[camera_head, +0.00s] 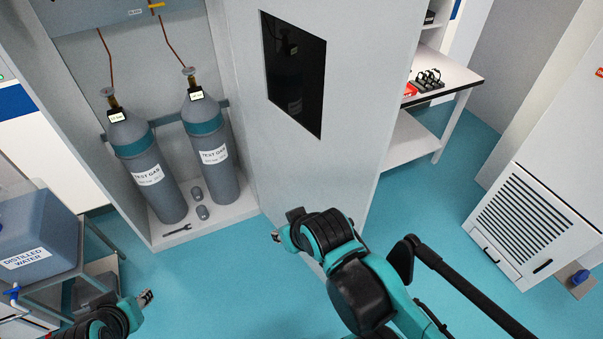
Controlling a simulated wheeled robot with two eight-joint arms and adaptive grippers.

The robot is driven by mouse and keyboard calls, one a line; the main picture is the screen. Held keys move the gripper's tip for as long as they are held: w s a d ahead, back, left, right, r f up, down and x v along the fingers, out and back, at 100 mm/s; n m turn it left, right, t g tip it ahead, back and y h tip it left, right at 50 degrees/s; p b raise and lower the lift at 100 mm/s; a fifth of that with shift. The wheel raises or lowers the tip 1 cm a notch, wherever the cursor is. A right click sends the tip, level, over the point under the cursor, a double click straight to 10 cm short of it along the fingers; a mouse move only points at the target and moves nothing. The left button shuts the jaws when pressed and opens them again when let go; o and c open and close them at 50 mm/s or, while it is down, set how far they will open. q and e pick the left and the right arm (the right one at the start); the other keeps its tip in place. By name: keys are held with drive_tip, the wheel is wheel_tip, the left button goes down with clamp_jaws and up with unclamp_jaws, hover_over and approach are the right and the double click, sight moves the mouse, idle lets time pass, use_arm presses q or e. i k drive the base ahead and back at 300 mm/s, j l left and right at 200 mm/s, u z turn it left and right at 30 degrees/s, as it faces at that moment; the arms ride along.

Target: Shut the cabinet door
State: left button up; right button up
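The grey cabinet (242,207) at the upper left stands open, showing two gas cylinders inside. Its door (345,150) is a tall grey panel with a dark window (293,75), swung out at the right side of the opening. My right arm reaches in from the lower right and covers the door's lower part. My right gripper (276,236) is at the door's lower left, beside the cabinet's front corner; I cannot tell whether it touches the door. My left gripper (146,297) is low at the left, over the floor and apart from the cabinet. Both grippers' finger openings are too small to read.
Grey cylinders (150,172) (213,155), small caps (202,212) and a wrench (177,231) are inside the cabinet. A distilled water container (38,240) sits on a cart at the left. A white bench (455,78) stands behind the door. Blue floor (215,285) is clear before the cabinet.

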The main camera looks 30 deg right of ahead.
sight(322, 84)
drive_tip(key=k+l+u, duration=0.1)
drive_tip(key=l, duration=0.3)
drive_tip(key=k+l+u, duration=0.15)
drive_tip(key=l, duration=0.2)
drive_tip(key=k+l+u, duration=0.1)
drive_tip(key=l, duration=0.25)
drive_tip(key=k+l+u, duration=0.15)
drive_tip(key=k+l, duration=0.15)
drive_tip(key=l+u, duration=0.2)
drive_tip(key=l, duration=1)
drive_tip(key=l+u, duration=0.2)
drive_tip(key=l, duration=1)
drive_tip(key=l+u, duration=0.2)
drive_tip(key=l, duration=0.7)
